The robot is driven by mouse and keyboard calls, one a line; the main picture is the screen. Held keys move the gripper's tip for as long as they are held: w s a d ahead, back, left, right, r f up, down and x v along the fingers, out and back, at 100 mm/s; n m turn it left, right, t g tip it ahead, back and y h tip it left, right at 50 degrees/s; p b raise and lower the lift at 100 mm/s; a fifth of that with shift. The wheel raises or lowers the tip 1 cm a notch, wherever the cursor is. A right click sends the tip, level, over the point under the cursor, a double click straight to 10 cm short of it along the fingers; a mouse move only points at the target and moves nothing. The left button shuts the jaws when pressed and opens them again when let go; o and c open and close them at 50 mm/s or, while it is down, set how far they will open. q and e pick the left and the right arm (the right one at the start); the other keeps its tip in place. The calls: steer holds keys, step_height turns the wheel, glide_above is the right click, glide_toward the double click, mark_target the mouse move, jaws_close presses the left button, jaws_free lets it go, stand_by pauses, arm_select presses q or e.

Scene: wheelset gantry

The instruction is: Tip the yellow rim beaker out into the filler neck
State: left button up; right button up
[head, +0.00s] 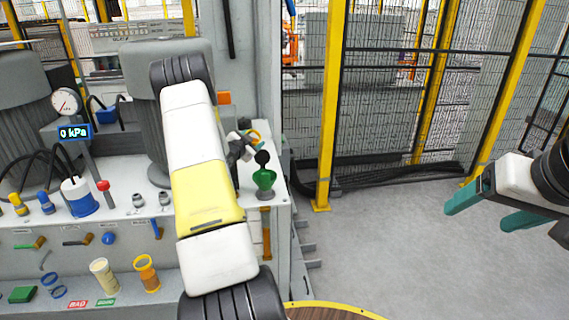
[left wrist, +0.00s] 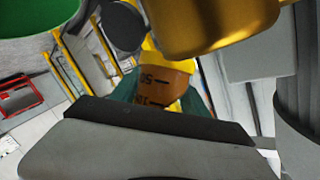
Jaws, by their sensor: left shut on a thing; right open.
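My left gripper (head: 243,148) is shut on the yellow rim beaker (left wrist: 165,82), which shows orange-brown with dark graduation marks between the teal fingers in the left wrist view. In the head view a bit of its yellow rim (head: 256,136) shows past the gripper, above and behind the filler neck. The green funnel-shaped filler neck (head: 264,180) stands at the right end of the bench, and its green edge (left wrist: 35,15) is close in the left wrist view. I cannot tell the beaker's exact tilt or its contents. My right gripper (head: 487,212) is open and empty, far right over the floor.
A dark round disc (head: 262,157) is just above the filler neck. A cream beaker (head: 103,278) and an orange-rimmed beaker (head: 147,275) stand on the lower shelf. A pressure gauge (head: 65,102) and a blue-white pot (head: 77,197) are left. A yellow-framed fence (head: 328,120) stands right of the bench.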

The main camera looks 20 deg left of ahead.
mark_target(258, 134)
arm_select(q)
steer(key=shift+d+f+m+t, duration=0.2)
steer(key=shift+f+m+t, duration=0.15)
steer(key=shift+m, duration=0.25)
stand_by(0.5)
steer(key=shift+r+m+t+y, duration=0.35)
steer(key=shift+r+m+y, duration=0.1)
steer(key=shift+m, duration=0.25)
stand_by(0.5)
steer(key=shift+s+r+m+t+h, duration=0.1)
steer(key=shift+r+m+t+h, duration=0.25)
steer(key=shift+r+m, duration=0.65)
stand_by(0.5)
steer(key=shift+d+r+m+t, duration=0.2)
steer(key=shift+r+m+t, duration=0.25)
steer(key=shift+r+m, duration=0.15)
stand_by(0.8)
steer(key=shift+s+d+f+m+t, duration=0.2)
steer(key=shift+d+f+m, duration=0.05)
steer(key=shift+d+m, duration=0.2)
steer(key=shift+s+d+f+m+t, duration=0.2)
steer(key=shift+d+m, duration=0.1)
steer(key=shift+m, duration=0.15)
stand_by(0.5)
